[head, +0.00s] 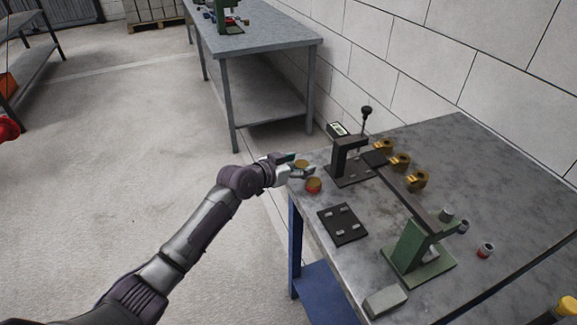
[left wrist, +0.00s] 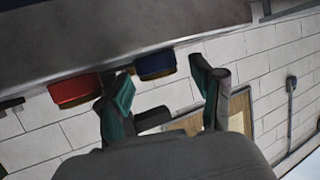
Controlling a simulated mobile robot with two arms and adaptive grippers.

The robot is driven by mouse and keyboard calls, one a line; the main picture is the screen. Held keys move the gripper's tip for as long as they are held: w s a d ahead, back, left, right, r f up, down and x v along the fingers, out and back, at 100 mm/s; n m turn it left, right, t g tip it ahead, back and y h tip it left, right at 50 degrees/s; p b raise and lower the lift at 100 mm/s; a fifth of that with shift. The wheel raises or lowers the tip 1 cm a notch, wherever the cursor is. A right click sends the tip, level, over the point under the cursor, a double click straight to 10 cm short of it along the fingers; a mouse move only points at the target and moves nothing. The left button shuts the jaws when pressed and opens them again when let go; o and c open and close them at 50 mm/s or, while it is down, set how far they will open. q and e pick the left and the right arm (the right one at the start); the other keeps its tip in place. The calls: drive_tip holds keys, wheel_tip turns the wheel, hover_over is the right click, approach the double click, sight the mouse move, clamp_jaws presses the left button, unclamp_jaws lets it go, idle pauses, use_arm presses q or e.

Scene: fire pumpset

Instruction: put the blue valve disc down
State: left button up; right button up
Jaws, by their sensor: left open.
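The blue valve disc (left wrist: 155,66) shows in the left wrist view, where the picture is upside down. It appears to rest on the grey tabletop, in front of and between my spread fingertips. In the head view a disc with a brass-coloured top (head: 302,163) shows between the fingers, and its side is mostly hidden.
The workbench (head: 470,170) carries a dark clamp stand (head: 350,165), a black plate with pegs (head: 343,224), brass parts (head: 400,162), a green stand (head: 418,250) and a grey block (head: 385,301). A second table (head: 262,45) stands behind.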

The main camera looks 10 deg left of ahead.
use_arm(q)
drive_tip(key=v, duration=1.2)
drive_tip(key=shift+d, duration=0.1)
drive_tip(key=s+a+f+n+g+y, duration=0.1)
drive_tip(key=s+a+f+n+y, duration=0.15)
drive_tip(key=f, duration=0.95)
drive_tip(key=s+a+f+n+g+y, duration=0.15)
drive_tip(key=a+f, duration=0.25)
drive_tip(key=f, duration=0.7)
drive_tip(key=s+a+f+g+y, duration=0.1)
drive_tip(key=s+f, duration=0.5)
drive_tip(key=f, duration=0.3)
drive_tip(key=s+a+f+g+y, duration=0.1)
drive_tip(key=s+f+g, duration=0.1)
drive_tip(key=s+f, duration=0.6)
drive_tip(key=s+d+f+g, duration=0.1)
drive_tip(key=s+f, duration=0.5)
drive_tip(key=s, duration=0.5)
drive_tip(key=s+d+f+g+y, duration=0.1)
drive_tip(key=s+f, duration=0.4)
drive_tip(key=s, duration=0.6)
drive_tip(key=s+d+f+g, duration=0.1)
drive_tip(key=s+f+g, duration=0.2)
drive_tip(key=s+f, duration=0.3)
drive_tip(key=s, duration=0.5)
drive_tip(key=shift+s+d+f, duration=0.2)
drive_tip(key=shift+d+f, duration=0.15)
